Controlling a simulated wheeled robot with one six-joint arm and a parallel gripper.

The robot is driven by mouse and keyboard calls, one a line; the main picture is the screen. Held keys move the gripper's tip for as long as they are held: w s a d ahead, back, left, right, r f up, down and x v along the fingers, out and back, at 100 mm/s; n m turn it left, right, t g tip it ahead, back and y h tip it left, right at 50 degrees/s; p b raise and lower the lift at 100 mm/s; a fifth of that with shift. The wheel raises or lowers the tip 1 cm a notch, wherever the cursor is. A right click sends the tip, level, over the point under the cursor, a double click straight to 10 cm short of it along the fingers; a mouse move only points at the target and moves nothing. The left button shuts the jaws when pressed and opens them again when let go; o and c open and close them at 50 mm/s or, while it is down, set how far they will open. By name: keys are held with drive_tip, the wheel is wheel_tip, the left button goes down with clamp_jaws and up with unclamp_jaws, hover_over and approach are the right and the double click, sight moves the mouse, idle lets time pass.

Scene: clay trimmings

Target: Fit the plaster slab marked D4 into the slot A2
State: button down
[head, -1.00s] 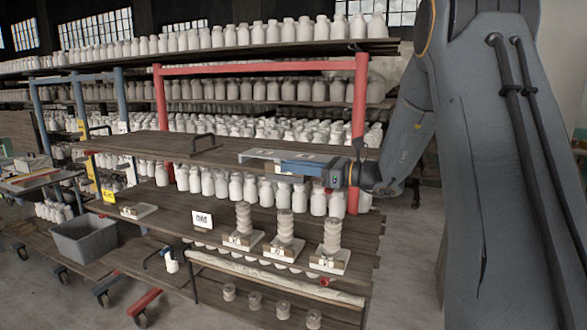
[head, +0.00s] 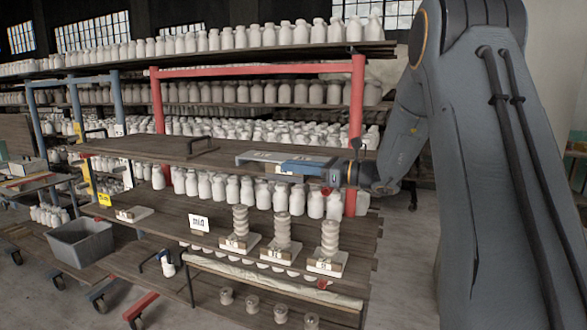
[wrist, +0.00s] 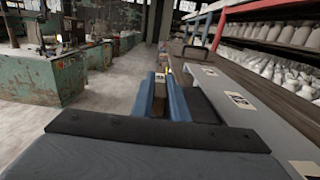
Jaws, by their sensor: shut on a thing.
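My gripper (head: 300,166) is level with the upper wooden shelf, at its front right. In the wrist view its blue fingers (wrist: 166,96) are shut on a narrow, pale-brown piece, the plaster slab (wrist: 159,88), with a small light mark on its top edge. The mark is too small to read, and the fingers hide most of the slab. A flat grey-white plate (head: 262,157) with dark printed labels lies on the shelf beside the gripper. It also runs along the right in the wrist view (wrist: 225,82). I cannot read which label is A2.
Bases with stacked round pieces (head: 327,262) stand on the lower shelf, near a white sign (head: 199,222) and a flat pale slab (head: 133,213). Pale jars (head: 233,190) stand behind. A black handle (head: 202,145) rises from the upper shelf. The wrist view shows open floor (wrist: 100,105) on the left.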

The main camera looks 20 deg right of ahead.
drive_tip(key=shift+w+d+b, duration=0.3)
drive_tip(key=shift+w+d, duration=0.4)
drive_tip(key=shift+w, duration=0.25)
drive_tip(key=c, duration=1.6)
unclamp_jaws()
drive_tip(key=shift+c, duration=0.2)
